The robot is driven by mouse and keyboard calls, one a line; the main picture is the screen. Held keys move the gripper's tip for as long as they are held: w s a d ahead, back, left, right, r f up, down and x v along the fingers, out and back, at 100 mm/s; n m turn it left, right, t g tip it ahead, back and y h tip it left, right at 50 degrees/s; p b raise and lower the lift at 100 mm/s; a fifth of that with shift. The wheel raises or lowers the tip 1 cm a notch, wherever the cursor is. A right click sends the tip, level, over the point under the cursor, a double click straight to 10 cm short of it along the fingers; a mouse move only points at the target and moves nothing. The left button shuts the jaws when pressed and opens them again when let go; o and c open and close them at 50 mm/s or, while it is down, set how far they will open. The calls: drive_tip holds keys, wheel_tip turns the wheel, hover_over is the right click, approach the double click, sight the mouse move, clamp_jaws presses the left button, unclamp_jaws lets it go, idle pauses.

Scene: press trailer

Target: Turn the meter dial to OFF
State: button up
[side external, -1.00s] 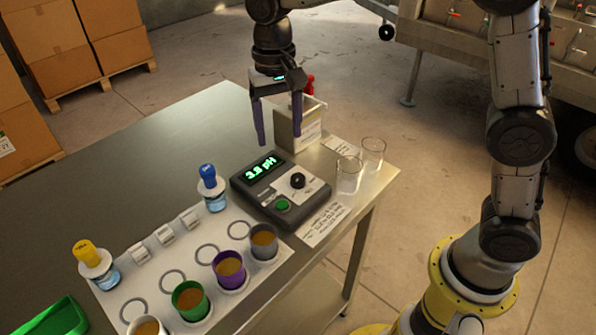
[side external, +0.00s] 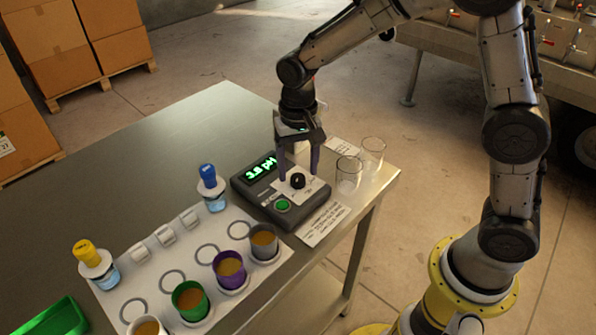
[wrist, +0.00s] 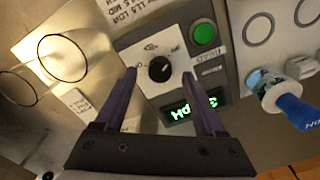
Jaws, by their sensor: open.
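The pH meter (side external: 250,186) is a dark grey box on the steel table, with a lit green display (side external: 261,167) reading 3.8 pH and a green button (side external: 282,205). Its black round dial (side external: 298,181) sits on a pale plate. In the wrist view the dial (wrist: 160,69) shows a pointer mark, with small labels around it too blurred to read surely. My gripper (side external: 299,177) is over the meter, pointing down, fingers apart. In the wrist view the open fingers (wrist: 160,84) stand on either side of the dial, and I see no contact with it.
Two clear glass beakers (side external: 349,175) stand right of the meter, near the table edge. A printed card (side external: 323,224) lies in front. A white mat (side external: 222,262) to the left holds several coloured cups and a blue-capped bottle (side external: 211,190). The table's back left is clear.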

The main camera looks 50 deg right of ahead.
drive_tip(key=shift+f, duration=0.85)
drive_tip(key=shift+c, duration=0.2)
clamp_jaws()
